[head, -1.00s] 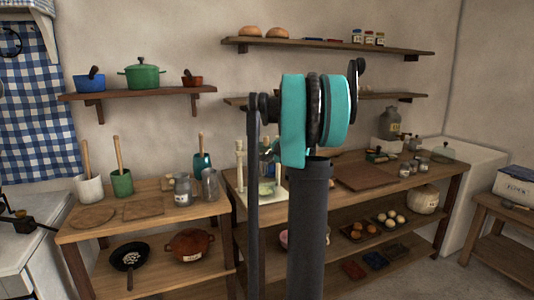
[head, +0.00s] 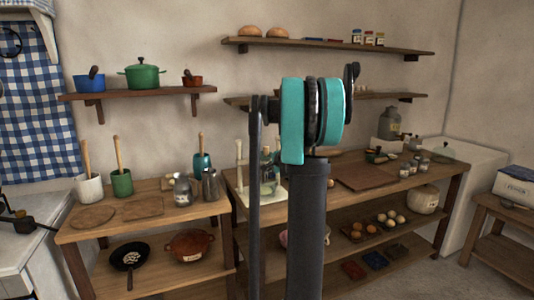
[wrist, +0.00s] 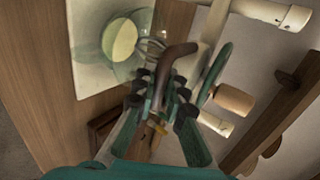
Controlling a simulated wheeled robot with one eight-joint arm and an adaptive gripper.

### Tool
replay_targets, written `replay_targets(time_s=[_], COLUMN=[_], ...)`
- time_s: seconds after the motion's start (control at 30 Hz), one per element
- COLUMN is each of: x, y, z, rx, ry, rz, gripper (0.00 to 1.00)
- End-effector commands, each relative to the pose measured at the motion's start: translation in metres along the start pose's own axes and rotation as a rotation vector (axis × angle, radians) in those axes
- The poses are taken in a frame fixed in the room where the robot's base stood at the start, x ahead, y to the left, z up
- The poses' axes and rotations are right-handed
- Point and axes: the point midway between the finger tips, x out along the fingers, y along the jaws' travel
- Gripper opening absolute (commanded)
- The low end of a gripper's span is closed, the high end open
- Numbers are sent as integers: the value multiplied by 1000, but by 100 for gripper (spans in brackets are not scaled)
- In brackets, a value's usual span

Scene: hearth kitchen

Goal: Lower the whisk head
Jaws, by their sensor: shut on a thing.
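In the wrist view, my gripper (wrist: 163,105) has its dark-padded fingers closed around the lower end of a bent brown handle (wrist: 181,52). A wire loop (wrist: 150,46), seemingly part of the whisk head, shows left of the handle, over or inside a clear glass vessel (wrist: 122,37) with pale yellow contents. I cannot tell how deep it sits. The vessel stands on a cream base (wrist: 88,72). In the head view, the cream-posted stand (head: 239,163) and the glass vessel (head: 268,185) are on the workbench, partly hidden by my arm. My gripper is not clear there.
In the wrist view, cream posts (wrist: 272,13) and a tan wooden knob (wrist: 233,99) lie close right of my fingers. In the head view, metal jugs (head: 209,184) stand left of the stand, and a wooden board (head: 363,177) lies to its right.

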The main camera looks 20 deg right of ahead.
Motion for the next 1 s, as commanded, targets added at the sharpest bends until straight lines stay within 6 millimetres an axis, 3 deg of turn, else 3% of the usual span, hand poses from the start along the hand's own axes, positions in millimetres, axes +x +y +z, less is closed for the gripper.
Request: replay_targets(time_s=[0.67, 0.7, 0.9, 1.0], x=[17, 18, 17, 17], y=[26, 26, 26, 26], z=[0, 0, 0, 0], rx=[-1, -1, 0, 0], ry=[1, 1, 1, 1], rz=[0, 0, 0, 0], gripper=[0, 12, 37, 38])
